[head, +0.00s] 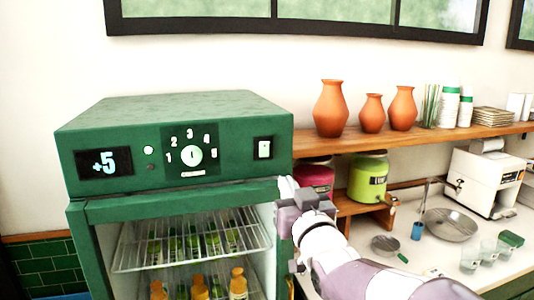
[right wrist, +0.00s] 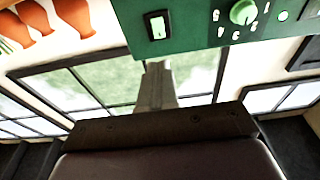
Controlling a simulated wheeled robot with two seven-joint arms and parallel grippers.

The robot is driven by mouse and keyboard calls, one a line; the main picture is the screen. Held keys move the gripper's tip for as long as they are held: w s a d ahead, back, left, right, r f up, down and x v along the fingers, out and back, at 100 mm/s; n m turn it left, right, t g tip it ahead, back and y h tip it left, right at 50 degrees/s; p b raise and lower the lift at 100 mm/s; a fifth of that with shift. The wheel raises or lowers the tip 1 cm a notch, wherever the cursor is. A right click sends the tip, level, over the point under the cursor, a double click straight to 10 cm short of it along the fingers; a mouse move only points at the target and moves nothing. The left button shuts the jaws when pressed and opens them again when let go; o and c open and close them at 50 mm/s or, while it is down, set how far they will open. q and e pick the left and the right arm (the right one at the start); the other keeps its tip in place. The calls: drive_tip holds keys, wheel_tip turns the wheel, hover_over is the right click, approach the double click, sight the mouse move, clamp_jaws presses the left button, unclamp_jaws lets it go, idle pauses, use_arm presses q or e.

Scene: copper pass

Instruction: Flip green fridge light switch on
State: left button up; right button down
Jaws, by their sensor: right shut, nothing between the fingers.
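The green fridge (head: 180,115) stands at the left in the head view. Its light switch (head: 264,149) is a pale rocker in a black plate at the right end of the top panel. The switch (right wrist: 157,26) also shows at the top of the right wrist view, which looks upside down. I cannot tell which way the rocker is tipped. My right gripper (head: 287,188) is below and right of the switch, apart from it, by the fridge's right edge. Its fingers (right wrist: 158,80) are shut and empty. My left gripper is out of view.
The fridge panel also has a "+5" display (head: 104,162) and a numbered dial (head: 192,155). Bottles stand on wire shelves (head: 190,250) below. A wooden shelf (head: 350,145) with orange vases (head: 331,108) is to the right, above red and green containers (head: 368,176).

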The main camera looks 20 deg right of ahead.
sight(264, 147)
drive_tip(key=w+p, duration=0.2)
drive_tip(key=w, duration=0.2)
drive_tip(key=w+r+p, duration=0.1)
drive_tip(key=w+p, duration=0.2)
drive_tip(key=w, duration=0.1)
drive_tip(key=w+r+p, duration=0.1)
drive_tip(key=w+p, duration=0.2)
drive_tip(key=w, duration=0.2)
drive_tip(key=shift+a+r, duration=0.2)
drive_tip(key=shift+r, duration=0.05)
drive_tip(key=shift+w+f, duration=0.1)
drive_tip(key=shift+w, duration=0.3)
